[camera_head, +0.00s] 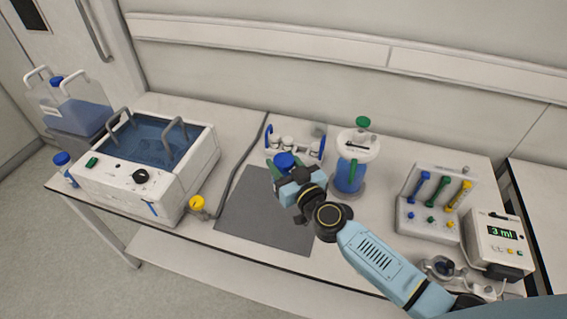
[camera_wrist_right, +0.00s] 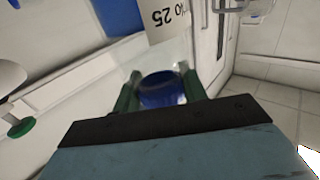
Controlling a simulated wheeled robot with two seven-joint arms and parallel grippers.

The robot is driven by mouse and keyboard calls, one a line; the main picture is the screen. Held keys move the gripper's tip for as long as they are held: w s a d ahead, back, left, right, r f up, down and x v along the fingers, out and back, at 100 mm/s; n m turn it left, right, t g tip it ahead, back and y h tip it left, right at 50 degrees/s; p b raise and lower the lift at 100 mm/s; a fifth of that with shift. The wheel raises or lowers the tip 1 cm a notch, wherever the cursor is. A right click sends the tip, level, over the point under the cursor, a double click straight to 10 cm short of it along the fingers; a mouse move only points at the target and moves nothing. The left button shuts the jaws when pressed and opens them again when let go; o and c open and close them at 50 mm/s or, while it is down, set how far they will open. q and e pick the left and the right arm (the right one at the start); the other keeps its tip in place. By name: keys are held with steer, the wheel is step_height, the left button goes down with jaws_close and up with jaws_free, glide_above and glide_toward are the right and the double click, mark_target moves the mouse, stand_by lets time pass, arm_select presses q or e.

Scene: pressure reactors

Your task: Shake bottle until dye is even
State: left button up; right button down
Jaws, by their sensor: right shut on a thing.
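My right gripper (camera_head: 280,170) is raised above the grey mat, near the back middle of the table. Its green fingers are shut on a clear bottle, whose blue part (camera_head: 285,160) shows at the fingers. In the right wrist view the bottle's blue end (camera_wrist_right: 162,90) sits between the right gripper's fingers (camera_wrist_right: 162,95). A white label (camera_wrist_right: 165,20) with upside-down print shows beyond it. A blue area lies beside the label; I cannot tell whether it is dye in the bottle. How evenly the dye is spread cannot be seen. My left gripper is out of view.
The grey mat (camera_head: 245,222) is bare in front. A blue-filled water bath (camera_head: 125,180) stands left. A rack (camera_head: 305,148) stands behind the gripper, a green-capped vessel (camera_head: 349,175) close right. A tool stand (camera_head: 428,220) and display box (camera_head: 497,245) stand farther right.

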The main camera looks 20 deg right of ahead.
steer(key=shift+r+p, duration=2.25)
